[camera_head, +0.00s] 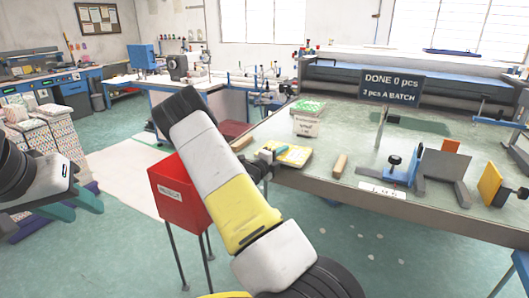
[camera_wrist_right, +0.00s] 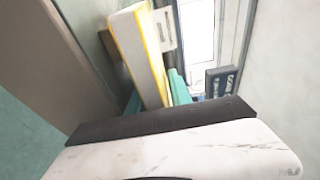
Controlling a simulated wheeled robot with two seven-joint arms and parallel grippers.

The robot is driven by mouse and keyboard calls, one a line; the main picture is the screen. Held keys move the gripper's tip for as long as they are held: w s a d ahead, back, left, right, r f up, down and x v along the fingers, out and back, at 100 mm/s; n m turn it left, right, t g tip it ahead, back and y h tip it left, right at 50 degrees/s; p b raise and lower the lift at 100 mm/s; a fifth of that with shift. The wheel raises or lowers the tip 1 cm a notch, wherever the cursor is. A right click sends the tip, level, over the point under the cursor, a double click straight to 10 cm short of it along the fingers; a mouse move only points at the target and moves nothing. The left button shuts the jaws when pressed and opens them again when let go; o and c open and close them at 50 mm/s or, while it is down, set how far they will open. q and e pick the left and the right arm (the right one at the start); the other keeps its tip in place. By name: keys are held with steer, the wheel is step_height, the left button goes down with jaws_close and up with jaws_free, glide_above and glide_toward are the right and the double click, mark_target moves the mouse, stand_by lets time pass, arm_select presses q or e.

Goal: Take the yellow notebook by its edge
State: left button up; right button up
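The yellow notebook (camera_head: 291,155) lies at the near left edge of the green-grey worktable (camera_head: 340,190). My right gripper (camera_head: 266,158) is at that edge, partly hidden by my arm. In the right wrist view the notebook (camera_wrist_right: 140,50) shows as a pale slab with yellow borders, its near end between the teal fingers of my right gripper (camera_wrist_right: 155,98). The fingers are on either side of it; I cannot tell whether both press on it. My left gripper (camera_head: 72,204) is open and empty, away from the table at the left.
A white box with a green top (camera_head: 307,122) stands behind the notebook. A wooden block (camera_head: 340,165) lies to its right, with a blue fixture (camera_head: 405,172) further right. A red bin (camera_head: 178,190) on legs stands beside the table, partly behind my right arm.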

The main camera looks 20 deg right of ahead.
steer(key=shift+w+d, duration=0.2)
steer(key=shift+d, duration=0.05)
jaws_close()
stand_by(1.3)
